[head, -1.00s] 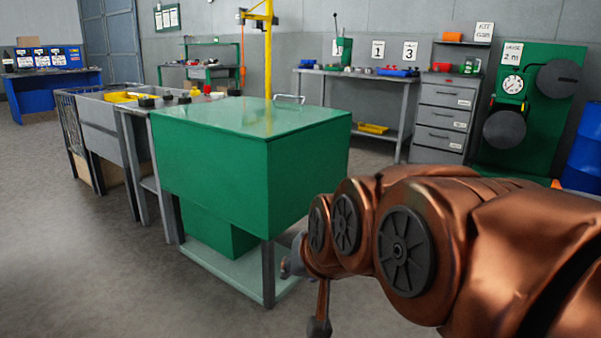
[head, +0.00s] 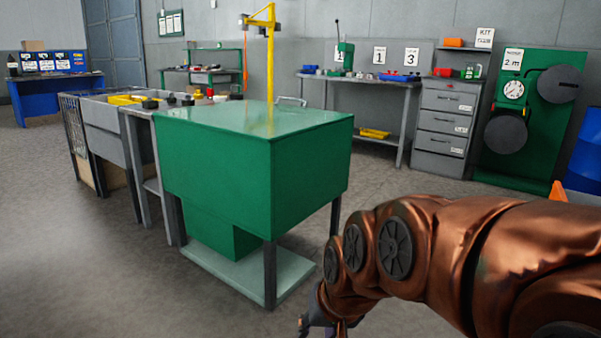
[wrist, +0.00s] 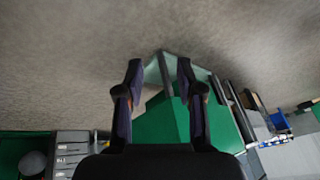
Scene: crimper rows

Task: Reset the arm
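My copper-coloured arm reaches in from the right of the head view. My gripper (head: 318,324) is low at the bottom edge there, in front of the green cabinet bench, and mostly cut off. In the wrist view my gripper (wrist: 160,75) shows two dark fingers set well apart, with nothing between them but floor and part of the bench beyond. It holds nothing.
The green bench (head: 215,165) with a lower shelf (head: 290,280) stands close on the left of my arm. Grey work tables (head: 100,115) continue behind it. A drawer unit (head: 443,130) and a green reel panel (head: 525,145) stand at the back right. Floor (head: 80,270) is clear at the left.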

